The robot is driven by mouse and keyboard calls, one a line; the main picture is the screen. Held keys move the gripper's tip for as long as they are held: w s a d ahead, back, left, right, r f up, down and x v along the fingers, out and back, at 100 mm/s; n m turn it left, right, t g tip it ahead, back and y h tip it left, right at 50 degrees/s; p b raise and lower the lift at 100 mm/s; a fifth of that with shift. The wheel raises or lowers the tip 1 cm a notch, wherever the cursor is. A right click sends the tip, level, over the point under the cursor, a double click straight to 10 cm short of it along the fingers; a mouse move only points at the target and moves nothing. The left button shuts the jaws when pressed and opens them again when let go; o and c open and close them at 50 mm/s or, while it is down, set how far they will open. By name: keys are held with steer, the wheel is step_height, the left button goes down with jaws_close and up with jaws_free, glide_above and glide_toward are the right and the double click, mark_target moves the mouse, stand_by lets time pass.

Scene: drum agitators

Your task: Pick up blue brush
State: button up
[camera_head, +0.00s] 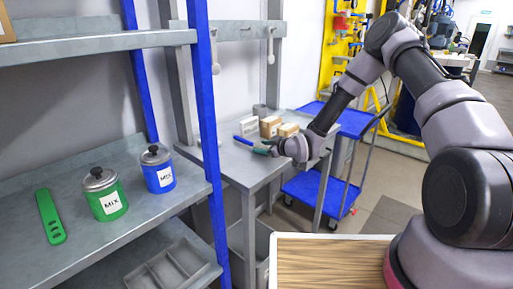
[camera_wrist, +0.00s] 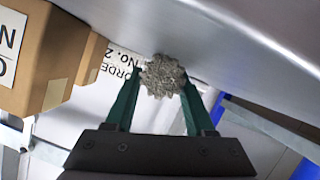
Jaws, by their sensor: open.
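The blue brush (camera_head: 243,140) lies on the grey metal table (camera_head: 232,162), and its blue handle shows at the left of my gripper (camera_head: 264,149). In the wrist view, a round, grey, bristly end (camera_wrist: 163,76), which looks like the brush head, sits between the tips of my two green fingers (camera_wrist: 160,92). My fingers are apart, one on each side of it. I cannot tell whether either finger touches it. The handle is hidden in the wrist view.
Cardboard boxes (camera_head: 270,126) stand behind the brush; one box (camera_wrist: 35,55) is close at the left in the wrist view. The shelf (camera_head: 135,215) at left holds a green can (camera_head: 104,196), a blue can (camera_head: 158,170) and a green strip (camera_head: 50,217). A blue cart (camera_head: 315,190) stands beyond the table.

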jaws_close()
